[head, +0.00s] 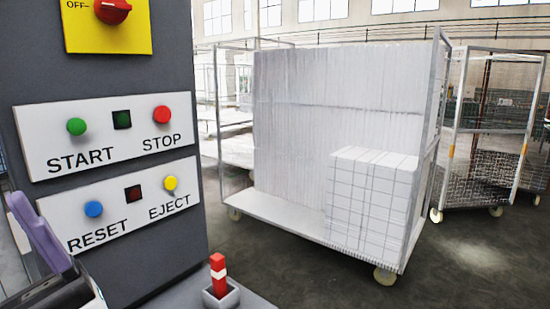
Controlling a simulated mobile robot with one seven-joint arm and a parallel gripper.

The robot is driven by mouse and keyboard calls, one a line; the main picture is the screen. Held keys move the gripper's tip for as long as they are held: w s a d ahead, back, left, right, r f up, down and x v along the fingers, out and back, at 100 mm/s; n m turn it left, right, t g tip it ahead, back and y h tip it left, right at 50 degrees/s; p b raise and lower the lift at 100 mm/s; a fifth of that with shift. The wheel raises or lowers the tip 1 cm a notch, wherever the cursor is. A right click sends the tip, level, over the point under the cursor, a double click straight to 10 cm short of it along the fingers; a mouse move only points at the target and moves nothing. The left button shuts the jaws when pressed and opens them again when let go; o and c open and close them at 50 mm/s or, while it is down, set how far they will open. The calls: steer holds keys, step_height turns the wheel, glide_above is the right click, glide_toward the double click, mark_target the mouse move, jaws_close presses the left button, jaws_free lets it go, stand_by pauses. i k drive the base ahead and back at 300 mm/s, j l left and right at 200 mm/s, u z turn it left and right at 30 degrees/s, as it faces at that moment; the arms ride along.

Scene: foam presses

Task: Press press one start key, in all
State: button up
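The green START key (76,126) is on the upper white label plate (95,137) of the dark grey control panel (172,80), at the left of the head view. A dark green square indicator (122,119) sits between it and the red STOP key (162,114). My gripper (38,232) shows at the lower left edge, with a lavender finger pointing up and left. It is below and left of the START key and appears apart from it. The picture's edge cuts the gripper off, so its opening cannot be judged.
Below are a blue RESET key (93,209), a dark red indicator (133,193) and a yellow EJECT key (170,183). A red knob (112,10) is above. A red-and-white post (218,275) stands in front. A trolley of white foam blocks (345,95) stands behind.

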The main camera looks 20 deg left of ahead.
mark_target(76, 126)
steer(key=u, duration=1.25)
